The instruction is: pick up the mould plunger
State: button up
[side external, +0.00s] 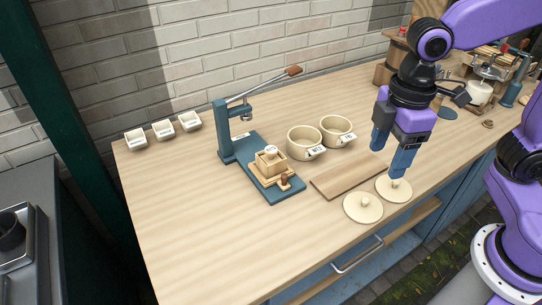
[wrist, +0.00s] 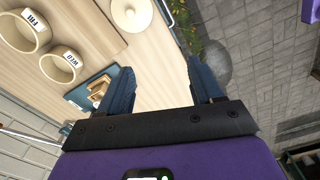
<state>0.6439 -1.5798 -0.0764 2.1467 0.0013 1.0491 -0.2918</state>
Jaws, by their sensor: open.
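A pale wooden box mould (side external: 269,165) sits on the blue base of the press, with a round pale knob (side external: 271,151) on top that may be the mould plunger. A small brown-topped wooden piece (side external: 284,181) stands at its front right; I cannot tell which of the two is the plunger. In the wrist view the mould (wrist: 98,86) shows small, left of the fingers and partly cut off by one. My gripper (side external: 388,161) is open and empty, above the counter to the right of the press, near the round lids. Its two fingers also show in the wrist view (wrist: 158,70).
The blue press (side external: 225,135) stands behind the mould, its lever reaching right. Two labelled crocks (side external: 304,143) (side external: 337,131) and a wooden board (side external: 345,178) lie between mould and gripper. Two knobbed lids (side external: 363,207) (side external: 394,189) lie in front. The counter's left front is clear.

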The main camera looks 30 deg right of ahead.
jog(key=w+a+r+n, duration=0.1)
jog(key=w+a, duration=0.2)
jog(key=w, duration=0.4)
jog(key=w+a+r+n, duration=0.1)
jog(key=w+a+r, duration=0.1)
jog(key=w+a, duration=0.35)
jog(key=n, duration=0.2)
send_near(271, 149)
notch_tip(271, 149, down, 9)
jog(key=shift+w+a+r, duration=0.1)
jog(key=c, duration=1.1)
